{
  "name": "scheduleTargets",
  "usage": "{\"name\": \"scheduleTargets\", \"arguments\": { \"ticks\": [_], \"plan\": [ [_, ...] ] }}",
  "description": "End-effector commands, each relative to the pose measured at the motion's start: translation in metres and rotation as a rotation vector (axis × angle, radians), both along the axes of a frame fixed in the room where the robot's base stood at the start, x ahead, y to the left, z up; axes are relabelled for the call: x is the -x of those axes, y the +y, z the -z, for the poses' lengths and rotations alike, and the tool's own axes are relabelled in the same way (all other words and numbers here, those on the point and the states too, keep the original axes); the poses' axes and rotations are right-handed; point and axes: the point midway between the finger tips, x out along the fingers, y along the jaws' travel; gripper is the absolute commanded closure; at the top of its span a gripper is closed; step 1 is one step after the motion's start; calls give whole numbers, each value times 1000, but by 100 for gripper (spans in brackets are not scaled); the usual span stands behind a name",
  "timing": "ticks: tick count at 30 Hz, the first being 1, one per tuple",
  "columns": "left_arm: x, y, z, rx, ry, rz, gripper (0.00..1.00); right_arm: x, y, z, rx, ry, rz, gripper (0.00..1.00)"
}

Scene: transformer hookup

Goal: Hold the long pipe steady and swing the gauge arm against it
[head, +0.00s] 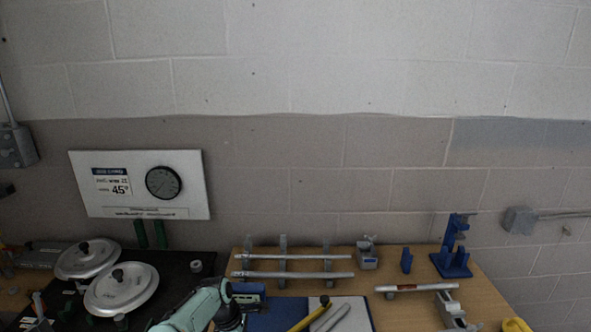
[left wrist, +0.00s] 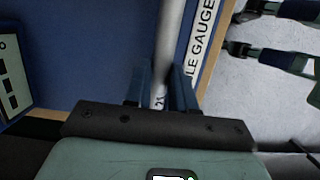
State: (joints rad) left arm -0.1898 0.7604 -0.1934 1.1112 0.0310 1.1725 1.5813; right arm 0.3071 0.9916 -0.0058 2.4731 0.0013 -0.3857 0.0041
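The long pipe (left wrist: 170,35) is a grey round bar that runs up the left wrist view. My left gripper (left wrist: 162,95) has its blue fingers close against both sides of the pipe near its lower visible end. In the head view, my teal left arm comes in at the bottom, and its fingertips do not show. A yellow bar with a dark knob, apparently the gauge arm (head: 308,317), lies beside a grey bar (head: 331,318) at the bottom edge. A strip lettered "LE GAUGE" (left wrist: 200,45) runs right of the pipe. My right gripper is not seen.
Metal rods (head: 292,275) lie on supports on the wooden table (head: 400,310). A blue stand (head: 453,250) is at the back right. Two round silver lids (head: 122,288) sit on the dark left surface. Dark and teal parts (left wrist: 275,58) reach in at the right, unidentified.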

Motion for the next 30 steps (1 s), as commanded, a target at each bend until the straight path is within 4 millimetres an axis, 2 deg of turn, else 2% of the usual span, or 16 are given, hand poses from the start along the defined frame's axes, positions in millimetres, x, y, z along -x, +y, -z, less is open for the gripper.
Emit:
{"name": "scheduleTargets", "arguments": {
  "ticks": [3,4,6,17,23,30],
  "plan": [
    [0,0,0,0,1,0,95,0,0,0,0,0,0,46],
    [0,0,-1,1,-1,0,66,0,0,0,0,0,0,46],
    [0,0,-1,1,-1,0,46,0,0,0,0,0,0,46],
    [0,1,-4,0,0,0,46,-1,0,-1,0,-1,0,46],
    [-2,9,-37,0,-5,-1,46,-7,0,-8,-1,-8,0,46],
    [-2,22,-92,1,-7,-1,46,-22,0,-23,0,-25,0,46]
  ]
}}
